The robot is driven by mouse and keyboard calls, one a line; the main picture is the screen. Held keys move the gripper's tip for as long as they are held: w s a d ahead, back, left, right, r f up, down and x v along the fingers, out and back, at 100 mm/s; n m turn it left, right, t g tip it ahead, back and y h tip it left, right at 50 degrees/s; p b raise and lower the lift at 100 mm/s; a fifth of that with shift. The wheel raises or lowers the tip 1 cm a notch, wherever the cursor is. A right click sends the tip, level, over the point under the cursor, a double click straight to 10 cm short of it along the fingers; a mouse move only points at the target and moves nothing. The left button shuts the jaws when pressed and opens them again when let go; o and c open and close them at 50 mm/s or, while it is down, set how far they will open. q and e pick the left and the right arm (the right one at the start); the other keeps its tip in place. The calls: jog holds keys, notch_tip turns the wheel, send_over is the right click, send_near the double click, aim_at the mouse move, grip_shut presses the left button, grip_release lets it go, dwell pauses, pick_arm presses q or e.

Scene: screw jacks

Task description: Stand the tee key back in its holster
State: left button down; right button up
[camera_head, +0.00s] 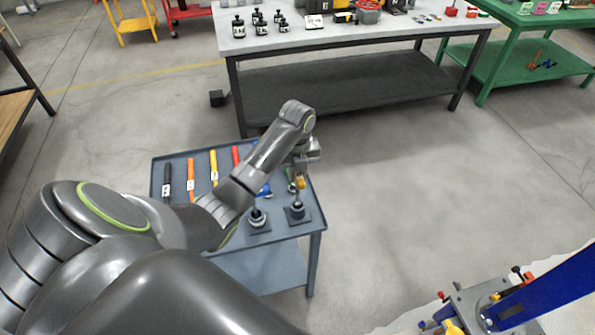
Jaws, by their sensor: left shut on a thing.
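My left gripper (302,166) is above the right end of the blue-grey cart top, pointing down. It is shut on the tee key (301,183), of which a small yellow part shows below the jaws. Right under it stands a dark round holder on a square base (297,212), apparently the holster. I cannot tell whether the key's lower end is inside it or just above it. A similar dark holder (258,218) stands to its left. My right gripper is not in view.
The cart (318,218) also carries a row of tagged tools, black (167,181), orange (191,176), yellow (213,165) and red (236,155). A blue item (265,190) is partly behind my arm. A grey workbench (350,35) stands behind.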

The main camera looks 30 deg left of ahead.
pick_arm(q)
jog(key=shift+f+b, duration=0.95)
jog(key=shift+f, duration=1.15)
jog(key=c, duration=1.2)
grip_release()
notch_tip(320, 180, up, 7)
jog(key=shift+f, duration=0.1)
notch_tip(320, 180, up, 11)
jog(key=p, duration=1)
jog(key=shift+f+p, duration=0.15)
jog(key=shift+p, duration=0.15)
